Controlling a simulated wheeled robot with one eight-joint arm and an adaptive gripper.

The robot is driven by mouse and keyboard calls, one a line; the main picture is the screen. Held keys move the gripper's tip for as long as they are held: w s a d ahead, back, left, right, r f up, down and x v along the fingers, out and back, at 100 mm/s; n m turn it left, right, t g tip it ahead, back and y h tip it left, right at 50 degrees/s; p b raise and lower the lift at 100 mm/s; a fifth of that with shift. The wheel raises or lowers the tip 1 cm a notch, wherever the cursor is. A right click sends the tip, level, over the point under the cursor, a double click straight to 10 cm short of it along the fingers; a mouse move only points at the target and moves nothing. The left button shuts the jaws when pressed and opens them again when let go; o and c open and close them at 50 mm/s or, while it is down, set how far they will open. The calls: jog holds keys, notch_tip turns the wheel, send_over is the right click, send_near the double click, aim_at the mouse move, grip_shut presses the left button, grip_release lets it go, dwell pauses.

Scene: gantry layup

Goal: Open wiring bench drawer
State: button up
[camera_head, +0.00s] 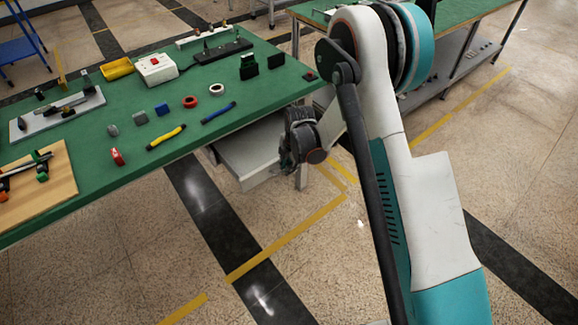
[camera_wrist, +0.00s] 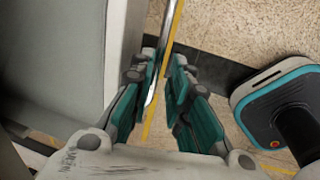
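The wiring bench (camera_head: 235,95) has a green top and fills the left of the head view. Its pale grey drawer (camera_head: 246,172) sits under the top's right end and appears to stick out past the bench edge. My gripper (camera_head: 303,143) is beside the drawer's right end, below the top. In the wrist view, the pale drawer front (camera_wrist: 60,60) is at the left, and a thin metal bar handle (camera_wrist: 173,25) runs between the teal fingers of my gripper (camera_wrist: 165,75). The fingers are drawn close together around the bar. The exact contact is hard to see.
Tools, blocks, tape rolls and a yellow tray (camera_head: 117,68) lie on the bench top. A second green bench (camera_head: 460,12) is at the back right. The tiled floor (camera_head: 170,265) in front is clear.

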notch_tip(320, 180, up, 12)
jog(key=s+d, duration=0.1)
jog(key=s, duration=0.1)
jog(key=shift+d, duration=0.15)
dwell(0.7)
jog(key=s+d+r+m+t, duration=0.1)
jog(key=s+d+r+m, duration=0.4)
jog(key=r, duration=0.4)
jog(key=s+d+r+m+t, duration=0.2)
jog(key=s+d+r+m, duration=0.1)
jog(key=s+r+m, duration=0.55)
jog(key=s+d+r+m+t, duration=0.1)
jog(key=s+d+r+m, duration=0.1)
jog(key=s+m, duration=0.3)
jog(key=s+d+r+m+t+h, duration=0.1)
jog(key=s+d+r+m, duration=0.1)
jog(key=s+m, duration=0.4)
jog(key=s+d, duration=0.1)
jog(key=s, duration=0.3)
jog(key=shift+s+d+r, duration=0.15)
jog(key=shift+s+r, duration=0.15)
jog(key=shift+r, duration=0.05)
